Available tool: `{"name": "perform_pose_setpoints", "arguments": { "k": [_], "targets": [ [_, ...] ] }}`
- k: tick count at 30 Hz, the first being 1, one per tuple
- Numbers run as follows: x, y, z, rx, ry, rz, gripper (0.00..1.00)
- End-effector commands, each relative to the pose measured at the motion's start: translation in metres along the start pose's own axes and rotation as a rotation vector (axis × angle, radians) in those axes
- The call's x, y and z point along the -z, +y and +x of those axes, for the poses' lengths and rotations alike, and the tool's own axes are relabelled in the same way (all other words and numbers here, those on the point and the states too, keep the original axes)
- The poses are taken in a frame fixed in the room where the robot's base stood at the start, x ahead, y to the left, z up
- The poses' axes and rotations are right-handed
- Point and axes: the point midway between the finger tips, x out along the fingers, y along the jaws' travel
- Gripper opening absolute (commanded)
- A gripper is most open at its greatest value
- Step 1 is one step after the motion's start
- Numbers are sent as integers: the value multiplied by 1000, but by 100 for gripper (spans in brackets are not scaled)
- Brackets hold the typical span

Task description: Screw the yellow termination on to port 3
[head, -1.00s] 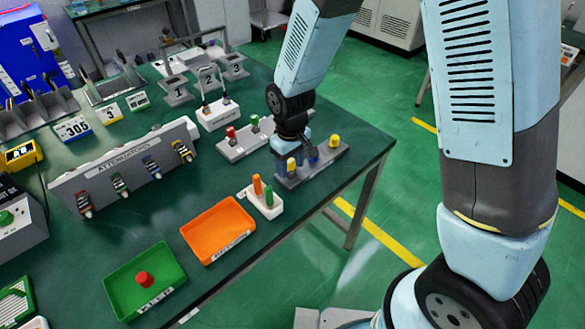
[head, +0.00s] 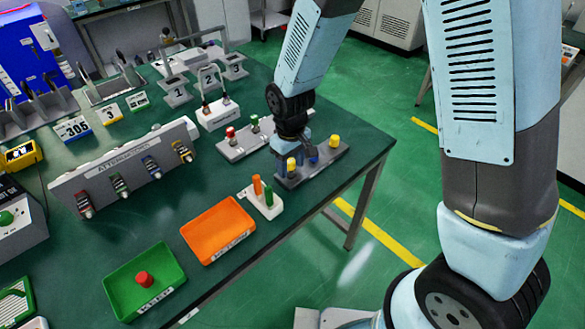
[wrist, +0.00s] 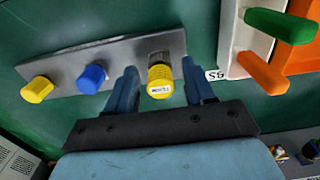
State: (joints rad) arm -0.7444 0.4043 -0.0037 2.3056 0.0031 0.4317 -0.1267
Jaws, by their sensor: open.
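A grey metal plate (head: 320,163) near the table's right edge holds a yellow termination (head: 291,167), a blue one (head: 313,157) and another yellow one (head: 334,141). My gripper (wrist: 163,80) is open. In the wrist view its two blue fingers stand on either side of the labelled yellow termination (wrist: 160,80), with a visible gap on each side. The blue termination (wrist: 92,78) lies just outside one finger, and the other yellow one (wrist: 37,89) is farther left. A stand labelled 3 (head: 236,69) is at the back of the table.
A white holder (head: 262,207) with an orange and a green handle stands close to the plate. An orange tray (head: 246,237) and a green tray (head: 171,292) with a red knob lie nearer. An attenuators rack (head: 70,185) stands left. Another plate (head: 229,150) with red and green caps is behind.

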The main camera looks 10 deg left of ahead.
Motion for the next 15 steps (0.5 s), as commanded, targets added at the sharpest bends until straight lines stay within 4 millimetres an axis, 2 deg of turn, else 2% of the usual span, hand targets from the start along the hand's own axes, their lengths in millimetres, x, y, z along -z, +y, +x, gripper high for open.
{"name": "perform_pose_setpoints", "arguments": {
  "k": [2, 15],
  "targets": [
    [0, 0, 0, 0, 0, 0, 52],
    [0, 0, 0, 0, 0, 0, 10]
  ]
}}
